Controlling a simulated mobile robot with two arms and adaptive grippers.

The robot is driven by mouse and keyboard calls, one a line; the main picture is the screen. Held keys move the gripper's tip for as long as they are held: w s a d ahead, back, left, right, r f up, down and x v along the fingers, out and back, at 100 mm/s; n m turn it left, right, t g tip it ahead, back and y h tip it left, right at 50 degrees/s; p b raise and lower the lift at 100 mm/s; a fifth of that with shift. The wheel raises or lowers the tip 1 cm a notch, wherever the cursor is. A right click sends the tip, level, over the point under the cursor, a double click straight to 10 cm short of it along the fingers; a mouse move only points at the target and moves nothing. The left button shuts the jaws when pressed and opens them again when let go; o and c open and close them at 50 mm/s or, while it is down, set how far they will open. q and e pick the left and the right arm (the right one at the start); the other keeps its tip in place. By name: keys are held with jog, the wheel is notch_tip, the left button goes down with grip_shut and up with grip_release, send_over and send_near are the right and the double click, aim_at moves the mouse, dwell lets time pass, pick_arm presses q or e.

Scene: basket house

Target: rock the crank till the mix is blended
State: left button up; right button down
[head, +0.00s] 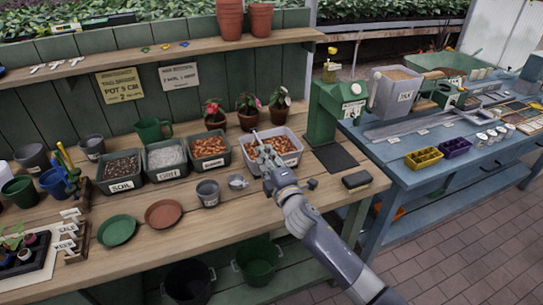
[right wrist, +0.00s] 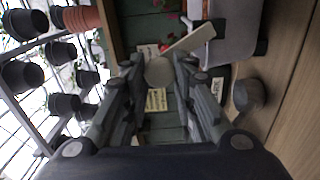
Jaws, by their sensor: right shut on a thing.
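A pale grey tub (head: 294,135) holding brown pieces of mix (head: 283,144) stands on the wooden bench. My right gripper (head: 263,155) is at the tub's front left. In the right wrist view, a pale bar with a rounded knob, seemingly the crank (right wrist: 190,42), runs from beside the tub (right wrist: 232,28) to between my fingers. My right gripper (right wrist: 160,80) is shut on the crank's knob. In the head view the gripper hides most of the crank. My left gripper is not in view.
Bins of soil (head: 121,168), grit (head: 166,157) and brown pieces (head: 209,148) stand left of the tub. A small metal cup (head: 237,182) and a grey pot (head: 208,191) are close to the gripper. A green machine (head: 325,112) stands to the right.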

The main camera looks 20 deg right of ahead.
jog(key=shift+s+a+f+n+b, duration=0.1)
jog(key=shift+a+f+n, duration=0.25)
jog(key=shift+n, duration=0.5)
jog(key=shift+w+a+f+n+b, duration=0.1)
jog(key=shift+a+f+n, duration=0.25)
jog(key=shift+n, duration=0.45)
jog(key=shift+s+a+f+n+b, duration=0.1)
jog(key=shift+a+f+n, duration=0.25)
jog(key=shift+n, duration=0.5)
jog(key=shift+f, duration=0.1)
jog(key=c, duration=1.3)
grip_release()
jog(key=shift+d, duration=0.1)
jog(key=s, duration=1.2)
jog(key=shift+d, duration=0.2)
